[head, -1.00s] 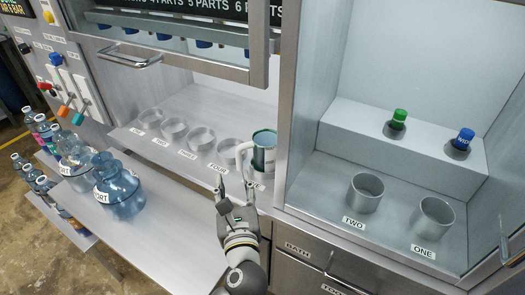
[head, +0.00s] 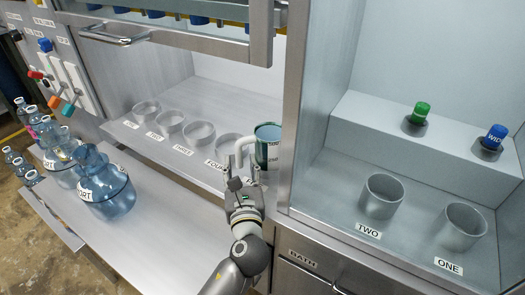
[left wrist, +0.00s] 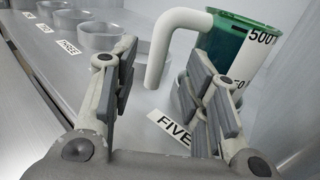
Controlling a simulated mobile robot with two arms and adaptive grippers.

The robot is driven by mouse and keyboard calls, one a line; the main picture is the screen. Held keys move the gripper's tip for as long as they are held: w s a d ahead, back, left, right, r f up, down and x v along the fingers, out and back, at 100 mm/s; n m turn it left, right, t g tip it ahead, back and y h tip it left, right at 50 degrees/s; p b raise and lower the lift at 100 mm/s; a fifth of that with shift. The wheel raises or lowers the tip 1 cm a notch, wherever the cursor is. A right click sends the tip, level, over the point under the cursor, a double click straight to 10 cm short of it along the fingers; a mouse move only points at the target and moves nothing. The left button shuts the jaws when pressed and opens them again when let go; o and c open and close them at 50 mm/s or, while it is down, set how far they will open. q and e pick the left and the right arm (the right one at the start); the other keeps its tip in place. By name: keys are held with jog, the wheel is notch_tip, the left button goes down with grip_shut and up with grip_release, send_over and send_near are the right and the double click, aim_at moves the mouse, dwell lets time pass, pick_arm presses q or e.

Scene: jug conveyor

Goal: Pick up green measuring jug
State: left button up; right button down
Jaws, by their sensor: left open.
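The green measuring jug (head: 268,146) has a white handle and a white label with black marks. It stands upright at the ring holder labelled FIVE, at the right end of the shelf row. It also shows in the left wrist view (left wrist: 242,58), its handle to the left. My left gripper (head: 241,175) is at the shelf's front edge, just in front of the handle. In the left wrist view its fingers (left wrist: 160,85) are apart, and the handle's lower end is seen between and beyond them. I cannot tell whether they touch it. My right gripper is not in view.
Empty ring holders (head: 199,133) stand left of the jug. A metal divider (head: 300,110) rises close on its right, beside a bay with cups TWO (head: 381,198) and ONE (head: 459,228). A blue jug (head: 108,190) stands on the lower left table (head: 160,215).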

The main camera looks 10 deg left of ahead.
aim_at(239, 158)
pick_arm(q)
jog(key=x, duration=0.5)
jog(key=shift+w+a+f, duration=0.15)
jog(key=shift+w+a, duration=0.05)
grip_shut()
dwell(0.4)
